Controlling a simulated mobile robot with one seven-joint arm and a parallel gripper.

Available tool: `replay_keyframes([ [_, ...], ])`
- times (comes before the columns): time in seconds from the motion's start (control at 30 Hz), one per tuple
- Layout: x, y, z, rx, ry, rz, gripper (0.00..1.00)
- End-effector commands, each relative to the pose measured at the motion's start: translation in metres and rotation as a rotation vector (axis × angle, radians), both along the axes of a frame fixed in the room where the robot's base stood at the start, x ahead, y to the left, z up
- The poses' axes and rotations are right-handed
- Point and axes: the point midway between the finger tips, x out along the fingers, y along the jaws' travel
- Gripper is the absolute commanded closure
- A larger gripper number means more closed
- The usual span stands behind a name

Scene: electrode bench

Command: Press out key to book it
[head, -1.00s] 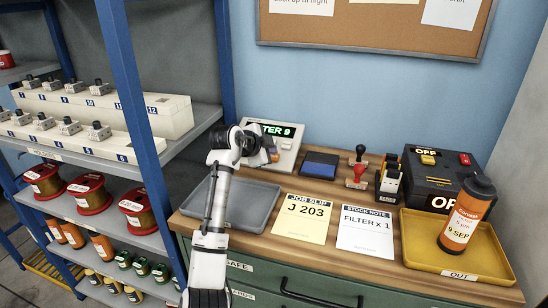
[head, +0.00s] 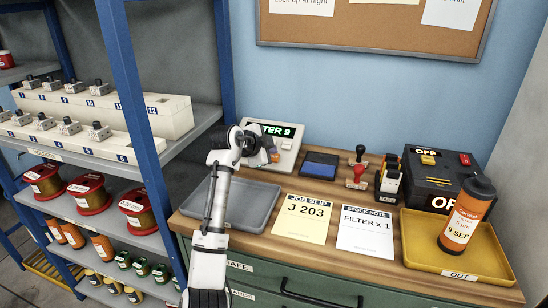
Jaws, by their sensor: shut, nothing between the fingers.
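A grey keypad device (head: 289,140) stands at the back left of the bench. Its green display reads "TER 9", with the front part hidden behind my arm. Only a light key at its right side shows; the other keys are hidden. My gripper (head: 272,153) is at the device's front left, its fingers shut and empty. I cannot tell whether it touches a key. An orange filter canister (head: 464,218) with a black cap stands in the yellow tray (head: 437,258) marked OUT. A stock note (head: 366,235) reads "FILTER x 1".
A job slip (head: 303,220) reads "J 203". A grey tray (head: 259,205) lies empty under my arm. A blue pad (head: 320,164), stamps (head: 357,174) and a black box (head: 430,175) marked OFF stand along the back. A blue shelf rack (head: 138,110) borders the left.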

Motion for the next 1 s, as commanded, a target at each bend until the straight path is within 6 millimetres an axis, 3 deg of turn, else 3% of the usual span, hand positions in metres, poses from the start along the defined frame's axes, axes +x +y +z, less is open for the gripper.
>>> replay_keyframes([
  [1.0, 0.003, -0.0012, -0.0079, 0.0, 0.0, 0.0, 1.0],
])
